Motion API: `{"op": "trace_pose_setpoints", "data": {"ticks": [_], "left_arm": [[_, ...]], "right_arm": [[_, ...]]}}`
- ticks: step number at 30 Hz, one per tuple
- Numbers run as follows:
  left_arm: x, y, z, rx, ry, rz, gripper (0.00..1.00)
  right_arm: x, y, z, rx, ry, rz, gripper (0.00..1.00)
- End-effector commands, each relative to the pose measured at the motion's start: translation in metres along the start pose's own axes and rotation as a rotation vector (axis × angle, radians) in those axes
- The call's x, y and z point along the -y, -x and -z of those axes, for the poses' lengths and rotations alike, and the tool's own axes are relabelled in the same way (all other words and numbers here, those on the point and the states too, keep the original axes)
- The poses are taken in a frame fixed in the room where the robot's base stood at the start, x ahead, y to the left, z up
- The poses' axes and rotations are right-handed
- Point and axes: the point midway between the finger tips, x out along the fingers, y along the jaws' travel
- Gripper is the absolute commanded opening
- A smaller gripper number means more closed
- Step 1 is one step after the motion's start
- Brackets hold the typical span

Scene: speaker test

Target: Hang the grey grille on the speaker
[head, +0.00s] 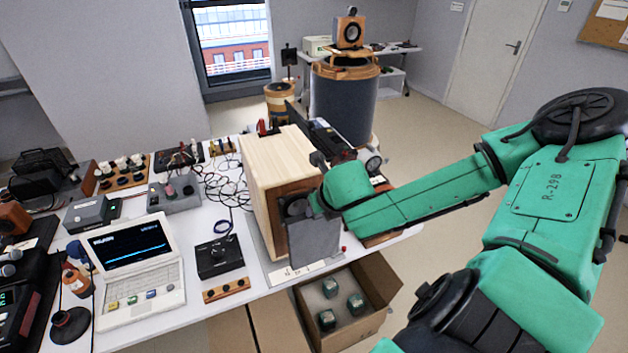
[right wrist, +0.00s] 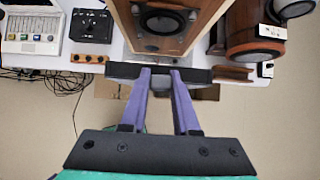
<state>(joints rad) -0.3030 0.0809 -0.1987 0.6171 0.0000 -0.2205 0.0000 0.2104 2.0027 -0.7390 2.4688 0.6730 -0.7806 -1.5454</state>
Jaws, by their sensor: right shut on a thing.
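The speaker is a pale wooden cabinet (head: 272,165) on the white table, its brown front with a dark round driver facing the table's front edge. Its front also shows in the right wrist view (right wrist: 143,38). The grey grille (head: 314,245) is a flat panel hanging in front of the lower right part of that face. In the right wrist view the grille (right wrist: 198,75) is seen edge-on as a dark bar, with the purple fingers of my right gripper (right wrist: 160,72) shut on it. Whether the grille touches the speaker I cannot tell. My left gripper is not in view.
An open cardboard box (head: 375,320) with three dark items stands below the table's front edge. A white laptop (head: 135,260), a black control box (head: 220,257) and loose cables (head: 215,185) lie left of the speaker. A large round drum-like cabinet (head: 343,105) stands behind.

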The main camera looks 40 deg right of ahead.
Motion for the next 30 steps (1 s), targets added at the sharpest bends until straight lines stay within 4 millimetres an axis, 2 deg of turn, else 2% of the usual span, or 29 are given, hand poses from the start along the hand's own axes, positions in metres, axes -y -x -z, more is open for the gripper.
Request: {"op": "trace_pose_setpoints", "data": {"ticks": [4, 12, 20, 25, 30], "left_arm": [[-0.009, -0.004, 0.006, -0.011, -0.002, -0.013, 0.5], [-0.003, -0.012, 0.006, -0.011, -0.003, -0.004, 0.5], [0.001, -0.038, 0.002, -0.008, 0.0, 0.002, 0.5], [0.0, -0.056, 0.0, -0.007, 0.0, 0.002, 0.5], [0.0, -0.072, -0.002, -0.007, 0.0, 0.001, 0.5]], "right_arm": [[-0.001, -0.009, -0.011, 0.001, -0.003, -0.002, 0.0], [-0.001, -0.025, -0.032, 0.0, -0.003, -0.003, 0.0], [0.001, -0.043, -0.051, -0.002, -0.006, -0.002, 0.0], [0.004, -0.048, -0.058, -0.002, -0.002, 0.008, 0.0], [0.0, -0.053, -0.065, -0.002, 0.001, 0.0, 0.0]]}}
